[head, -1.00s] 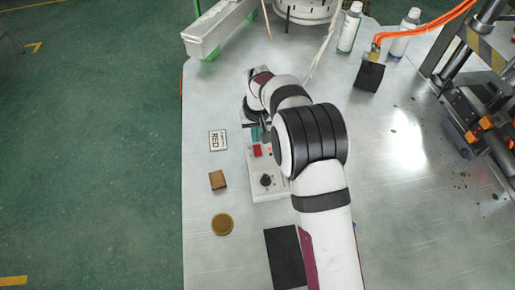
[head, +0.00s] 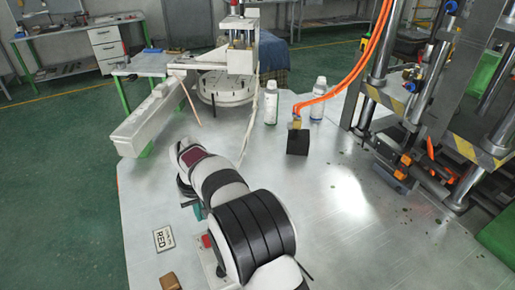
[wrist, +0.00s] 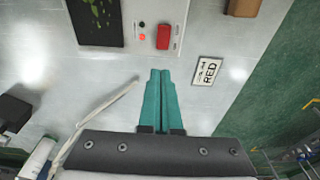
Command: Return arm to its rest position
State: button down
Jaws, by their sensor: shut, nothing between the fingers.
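My gripper (wrist: 159,85) shows in the wrist view with its two teal fingers together and nothing between them. It is above the metal table (head: 340,215), below the control box in that picture. In the head view my arm covers most of the gripper; only a bit of teal shows beside the wrist. The white control box (wrist: 150,35) has a red switch (wrist: 163,37) and a small lit red light. In the head view my arm hides most of this box.
A card marked RED (head: 163,239) and a brown block (head: 170,282) lie near the table's left edge. A black block (head: 297,142) with orange hoses, two bottles (head: 271,103) (head: 317,98) and a round machine (head: 226,88) stand farther back. A press (head: 400,110) stands at right.

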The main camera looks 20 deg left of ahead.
jog(key=d+r+m, duration=0.3)
jog(key=d+r, duration=0.3)
jog(key=d, duration=0.4)
jog(key=s+d+r+m, duration=0.2)
jog(key=s+d, duration=0.2)
jog(key=d, duration=0.3)
jog(key=s+d+r+m, duration=0.2)
jog(key=s+d, duration=0.2)
jog(key=d, duration=0.3)
jog(key=s+d+r+m+g, duration=0.1)
jog(key=s+d+r+m, duration=0.1)
jog(key=d, duration=0.5)
jog(key=shift+s+r+m, duration=0.15)
jog(key=shift+s+m, duration=0.15)
jog(key=shift+s, duration=0.25)
jog(key=shift+s+r+m, duration=0.15)
jog(key=shift+s+m, duration=0.15)
jog(key=shift+s, duration=0.25)
jog(key=s+d+f+m, duration=0.1)
jog(key=s+d+m, duration=0.1)
jog(key=s, duration=0.3)
jog(key=s+d+f+m, duration=0.1)
jog(key=s+d+m, duration=0.1)
jog(key=s, duration=0.4)
jog(key=shift+s+d+f+y, duration=0.25)
jog(key=shift+d+f+y, duration=0.05)
jog(key=shift+f, duration=0.1)
